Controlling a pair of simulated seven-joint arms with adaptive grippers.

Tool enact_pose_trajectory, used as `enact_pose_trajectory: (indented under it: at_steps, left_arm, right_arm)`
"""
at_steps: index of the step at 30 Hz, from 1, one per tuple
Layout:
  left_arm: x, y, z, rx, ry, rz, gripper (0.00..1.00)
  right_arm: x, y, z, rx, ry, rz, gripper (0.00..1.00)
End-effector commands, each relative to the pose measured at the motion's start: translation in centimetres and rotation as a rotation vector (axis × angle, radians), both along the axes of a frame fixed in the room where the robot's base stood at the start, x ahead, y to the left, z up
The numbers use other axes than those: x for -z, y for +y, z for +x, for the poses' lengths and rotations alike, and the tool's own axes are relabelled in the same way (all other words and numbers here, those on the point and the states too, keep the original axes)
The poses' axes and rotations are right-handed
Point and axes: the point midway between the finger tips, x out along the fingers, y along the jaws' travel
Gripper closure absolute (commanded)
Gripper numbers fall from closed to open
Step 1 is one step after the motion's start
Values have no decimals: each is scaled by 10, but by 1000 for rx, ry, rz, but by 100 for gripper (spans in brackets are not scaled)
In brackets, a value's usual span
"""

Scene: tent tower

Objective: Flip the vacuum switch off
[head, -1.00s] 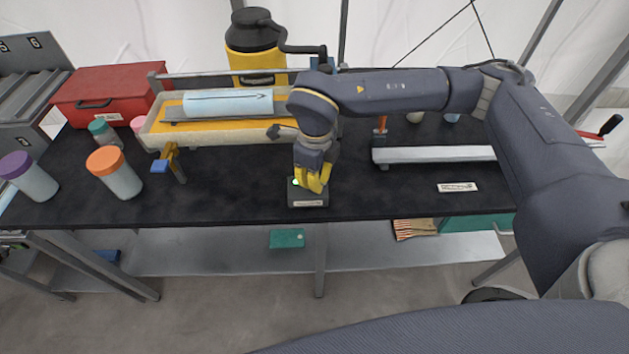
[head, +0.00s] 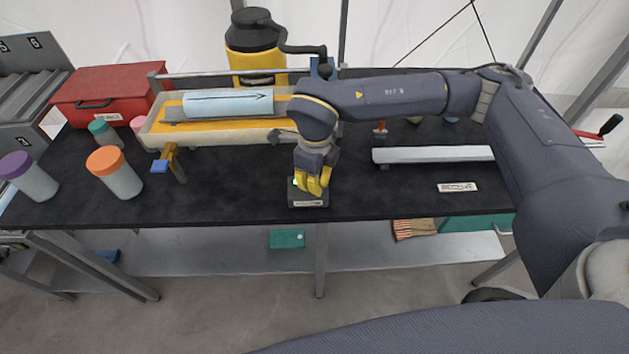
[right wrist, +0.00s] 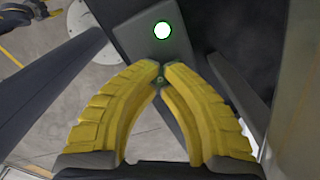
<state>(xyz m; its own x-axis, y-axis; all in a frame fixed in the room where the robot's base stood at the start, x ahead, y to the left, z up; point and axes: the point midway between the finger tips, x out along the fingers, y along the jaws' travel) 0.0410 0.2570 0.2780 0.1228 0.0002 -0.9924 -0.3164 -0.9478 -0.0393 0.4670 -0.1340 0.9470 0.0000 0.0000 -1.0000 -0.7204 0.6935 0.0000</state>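The vacuum switch is a small dark box (head: 308,200) with a pale label on its front, near the front edge of the black table. It also shows in the right wrist view (right wrist: 150,45), with a lit green lamp (right wrist: 162,31) on top. My right gripper (head: 318,191) is directly over the box, fingers pointing down. In the right wrist view its yellow fingertips (right wrist: 160,70) meet, with nothing seen between them, close to a small part on the box top. I cannot tell whether they touch it. My left gripper is not in view.
A white rail (head: 433,154) lies at right. The table around the box is clear.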

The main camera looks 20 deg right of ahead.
Motion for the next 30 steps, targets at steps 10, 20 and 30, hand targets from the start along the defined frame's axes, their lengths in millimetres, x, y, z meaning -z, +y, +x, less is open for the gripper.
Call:
enact_pose_trajectory:
  at_steps: [10, 20, 30]
  left_arm:
    - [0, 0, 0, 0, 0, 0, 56]
    - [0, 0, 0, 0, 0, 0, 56]
    - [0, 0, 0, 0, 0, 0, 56]
  right_arm:
    - [0, 0, 0, 0, 1, -1, 100]
    - [-22, 0, 0, 0, -1, 0, 100]
    - [-45, 0, 0, 0, -2, 1, 100]
